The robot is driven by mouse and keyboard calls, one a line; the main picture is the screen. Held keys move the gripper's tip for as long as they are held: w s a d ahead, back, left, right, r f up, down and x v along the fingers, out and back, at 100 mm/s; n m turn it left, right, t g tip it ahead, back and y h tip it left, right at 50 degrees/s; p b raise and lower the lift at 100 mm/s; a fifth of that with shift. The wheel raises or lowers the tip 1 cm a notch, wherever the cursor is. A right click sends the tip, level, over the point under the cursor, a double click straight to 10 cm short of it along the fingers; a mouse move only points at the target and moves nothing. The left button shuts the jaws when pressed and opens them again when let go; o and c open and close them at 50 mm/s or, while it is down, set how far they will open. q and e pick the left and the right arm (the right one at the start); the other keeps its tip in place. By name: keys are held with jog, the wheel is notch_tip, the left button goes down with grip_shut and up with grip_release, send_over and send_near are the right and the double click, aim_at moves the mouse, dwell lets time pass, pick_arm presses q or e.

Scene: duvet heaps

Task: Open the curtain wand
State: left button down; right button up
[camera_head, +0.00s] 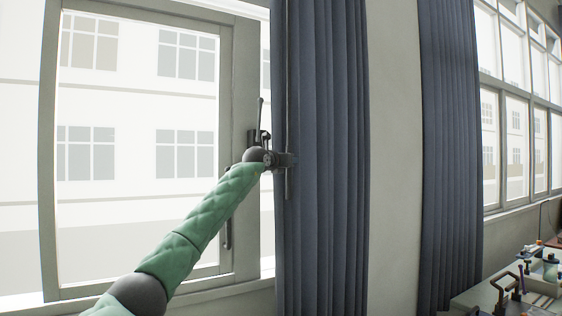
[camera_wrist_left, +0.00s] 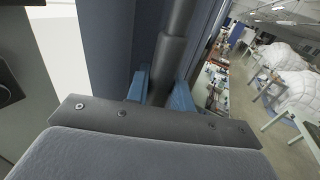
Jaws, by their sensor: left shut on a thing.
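The curtain wand (camera_head: 288,60) is a thin dark rod hanging upright along the left edge of a dark blue-grey curtain (camera_head: 330,120). My left gripper (camera_head: 288,161) is at the wand, at the curtain's left edge beside the window frame. In the left wrist view the wand (camera_wrist_left: 172,55) passes between the two blue fingers of the left gripper (camera_wrist_left: 160,88), which is shut on it. The curtain (camera_wrist_left: 112,45) hangs close behind it there. The wand's lower tip shows just below the gripper in the head view. My right gripper is not in view.
A grey window frame (camera_head: 240,90) with a dark handle (camera_head: 260,115) stands just left of the curtain. A second curtain (camera_head: 448,150) hangs to the right, past a bare wall strip (camera_head: 393,150). A cluttered table (camera_head: 500,292) is at the lower right.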

pick_arm(q)
jog(key=shift+r, duration=0.2)
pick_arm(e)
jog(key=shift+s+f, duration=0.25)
pick_arm(q)
jog(key=c, duration=1.3)
grip_release()
jog(key=shift+o, duration=0.2)
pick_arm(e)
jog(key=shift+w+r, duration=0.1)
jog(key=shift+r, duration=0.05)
pick_arm(q)
jog(key=shift+f, duration=0.1)
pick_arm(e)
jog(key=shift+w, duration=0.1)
pick_arm(q)
jog(key=shift+f, duration=0.1)
jog(key=b+v, duration=0.4)
jog(key=v, duration=0.3)
jog(key=shift+s, duration=0.35)
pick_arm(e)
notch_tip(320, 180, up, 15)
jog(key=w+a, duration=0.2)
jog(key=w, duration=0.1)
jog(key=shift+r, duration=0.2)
pick_arm(q)
jog(key=shift+a, duration=0.2)
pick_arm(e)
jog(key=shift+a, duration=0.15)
